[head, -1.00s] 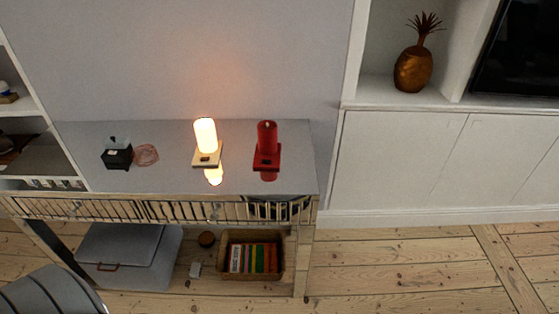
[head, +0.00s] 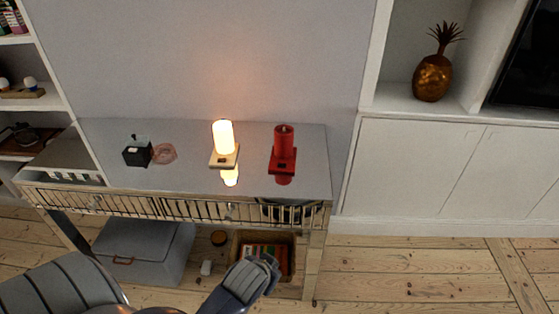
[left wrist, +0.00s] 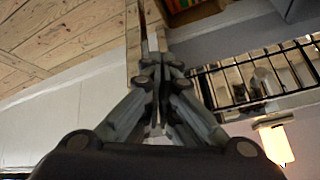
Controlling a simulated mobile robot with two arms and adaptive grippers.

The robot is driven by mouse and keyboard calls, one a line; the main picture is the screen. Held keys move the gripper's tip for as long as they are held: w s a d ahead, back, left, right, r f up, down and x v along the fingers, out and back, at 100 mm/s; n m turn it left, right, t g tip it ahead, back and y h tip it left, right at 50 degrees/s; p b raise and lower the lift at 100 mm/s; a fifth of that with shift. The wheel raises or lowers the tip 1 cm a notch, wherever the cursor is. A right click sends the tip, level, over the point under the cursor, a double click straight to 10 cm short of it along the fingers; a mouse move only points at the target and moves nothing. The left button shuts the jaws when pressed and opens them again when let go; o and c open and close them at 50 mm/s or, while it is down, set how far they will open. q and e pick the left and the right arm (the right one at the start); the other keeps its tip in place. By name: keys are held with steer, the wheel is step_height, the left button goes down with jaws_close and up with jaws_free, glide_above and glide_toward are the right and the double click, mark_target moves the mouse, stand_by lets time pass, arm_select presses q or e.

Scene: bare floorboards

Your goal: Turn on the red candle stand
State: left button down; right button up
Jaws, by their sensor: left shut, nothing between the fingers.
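The red candle stand (head: 283,163) stands upright on the right part of the console table, with a thick red candle on its square base. No glow shows on the red candle. A dark mark, possibly a switch, is on the front of the base. My left gripper (head: 268,266) is in front of the table, lower than the tabletop in the picture and apart from the stand. In the left wrist view its fingers (left wrist: 158,65) are closed together with nothing between them. My right gripper is in neither view.
A lit white candle stand (head: 224,158) stands left of the red one. A black box (head: 137,151) and a pink dish (head: 164,153) sit farther left on the reflective console table (head: 190,182). A basket (head: 285,262) and a grey box (head: 145,250) are beneath. Floor at right is clear.

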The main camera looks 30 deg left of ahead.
arm_select(q)
steer(key=w+a+r+n+t+y, duration=0.1)
steer(key=w+a+r+t, duration=0.1)
steer(key=w+a+r, duration=0.2)
steer(key=w+a+r+n+t+y, duration=0.1)
steer(key=w+a+r, duration=0.3)
steer(key=w, duration=0.7)
steer(key=w+a+r+n+t+y, duration=0.2)
steer(key=w+a+r+t+y, duration=0.1)
steer(key=w+r, duration=0.3)
steer(key=shift+w+a+t, duration=0.3)
steer(key=shift+w+a, duration=0.2)
steer(key=shift+w, duration=0.2)
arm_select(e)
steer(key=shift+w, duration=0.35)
